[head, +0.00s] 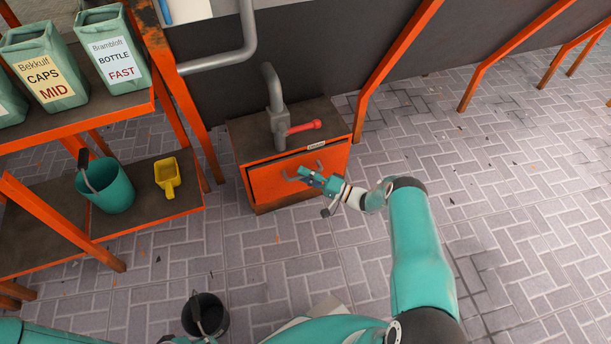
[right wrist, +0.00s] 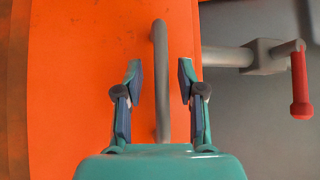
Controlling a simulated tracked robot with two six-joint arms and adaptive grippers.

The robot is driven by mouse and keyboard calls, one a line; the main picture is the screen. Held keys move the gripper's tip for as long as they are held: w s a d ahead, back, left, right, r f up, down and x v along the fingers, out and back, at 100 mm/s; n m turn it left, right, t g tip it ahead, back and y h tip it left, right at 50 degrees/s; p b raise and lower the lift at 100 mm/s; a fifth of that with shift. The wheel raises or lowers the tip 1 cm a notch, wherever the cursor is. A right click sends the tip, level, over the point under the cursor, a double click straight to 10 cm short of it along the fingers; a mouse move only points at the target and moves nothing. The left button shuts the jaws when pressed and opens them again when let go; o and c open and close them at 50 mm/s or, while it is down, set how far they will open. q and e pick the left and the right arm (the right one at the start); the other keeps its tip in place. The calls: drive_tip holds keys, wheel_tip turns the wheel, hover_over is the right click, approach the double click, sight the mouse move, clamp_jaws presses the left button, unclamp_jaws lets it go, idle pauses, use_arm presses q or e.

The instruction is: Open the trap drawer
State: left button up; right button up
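The trap drawer (head: 275,187) is the orange front of a low cabinet under a grey pipe. A dark gap runs along its top edge; I cannot tell whether it has moved out at all. Its grey bar handle (right wrist: 160,80) shows upright in the right wrist view, against the orange front. My right gripper (head: 311,176) is at the drawer front by the handle. In the right wrist view, its two fingers (right wrist: 160,82) are open, one on each side of the handle, with space between.
A grey pipe (head: 276,100) with a red-handled lever (head: 305,127) rises from the cabinet top. At left, an orange-framed shelf (head: 147,217) holds a teal bucket (head: 112,187), a yellow scoop (head: 167,177) and labelled containers (head: 118,50). The brick floor (head: 510,215) at right is clear.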

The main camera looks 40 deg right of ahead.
clamp_jaws()
idle(0.4)
